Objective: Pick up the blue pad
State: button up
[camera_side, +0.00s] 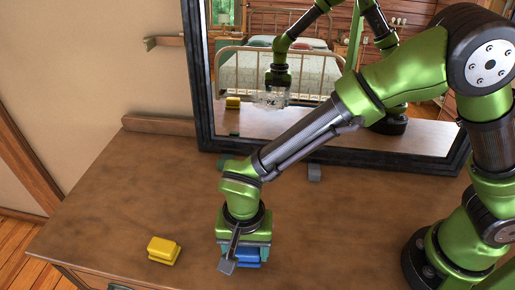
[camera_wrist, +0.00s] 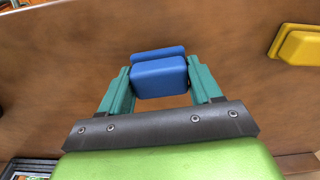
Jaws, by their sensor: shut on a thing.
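The blue pad (camera_wrist: 160,78) is between the two teal fingers of my gripper (camera_wrist: 160,95) in the wrist view, with a finger against each side. In the side view the blue pad (camera_side: 247,257) shows under my gripper (camera_side: 243,256), partly hidden by the fingers and wrist. My gripper is shut on it, low over the wooden dresser top (camera_side: 130,190). I cannot tell whether the pad touches the top.
A yellow pad-like block (camera_side: 163,250) lies on the dresser to the left of my gripper; it also shows at the right of the wrist view (camera_wrist: 302,45). A dark-framed mirror (camera_side: 205,100) stands at the back. The dresser's left part is clear.

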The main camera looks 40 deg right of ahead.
jog(key=shift+s+d+r, duration=0.1)
jog(key=shift+r, duration=0.7)
jog(key=s+d, duration=0.3)
jog(key=d, duration=0.1)
jog(key=s+d, duration=0.4)
jog(key=s+d+r, duration=0.1)
jog(key=s+d, duration=0.2)
jog(key=d, duration=0.1)
jog(key=shift+s, duration=0.15)
